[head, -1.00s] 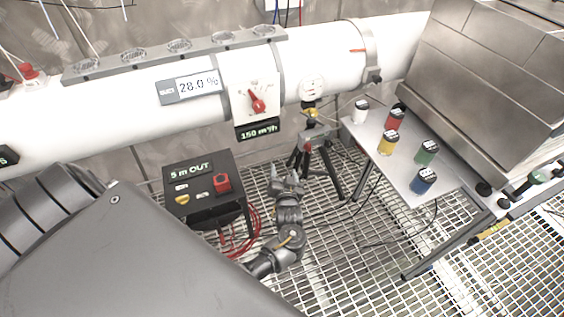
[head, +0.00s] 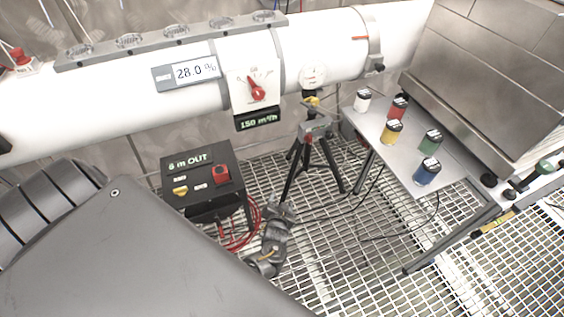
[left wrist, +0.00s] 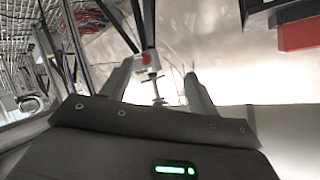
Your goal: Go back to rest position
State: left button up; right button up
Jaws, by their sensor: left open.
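My left gripper (head: 281,211) is low in the middle of the head view, in front of the tripod (head: 314,150) and to the right of the black box. It also shows in the left wrist view (left wrist: 160,78), where its two fingers stand apart with nothing held between them. A blurred red-tipped fitting shows beyond the fingers there. A large grey link of my own arm covers the lower left of the head view. My right gripper is in neither view.
A black box (head: 198,152) with a red knob and a red cable coil (head: 243,226) stands left of the gripper. A side table (head: 410,172) with several coloured canisters is at right. A white pipe (head: 110,95) runs behind. Grated floor (head: 330,255) is open at front right.

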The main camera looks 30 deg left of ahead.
pick_arm(q)
jog(key=shift+s+f, duration=0.1)
jog(key=shift+f, duration=0.05)
dwell(0.5)
jog(key=s+d+f+m+g+h, duration=0.1)
jog(key=s+d+f+g+h, duration=0.15)
jog(key=s+f, duration=0.6)
jog(key=s+d+f+m+g+h, duration=0.1)
jog(key=s+d+f+g+h, duration=0.15)
jog(key=s+f, duration=0.55)
jog(key=s+a+f+g, duration=0.1)
jog(key=s+f, duration=0.3)
jog(key=s, duration=0.8)
jog(key=s+a+f+g+h, duration=0.1)
jog(key=s+f+g, duration=0.3)
jog(key=s, duration=0.9)
jog(key=shift+a+f, duration=0.2)
jog(key=shift+a, duration=0.05)
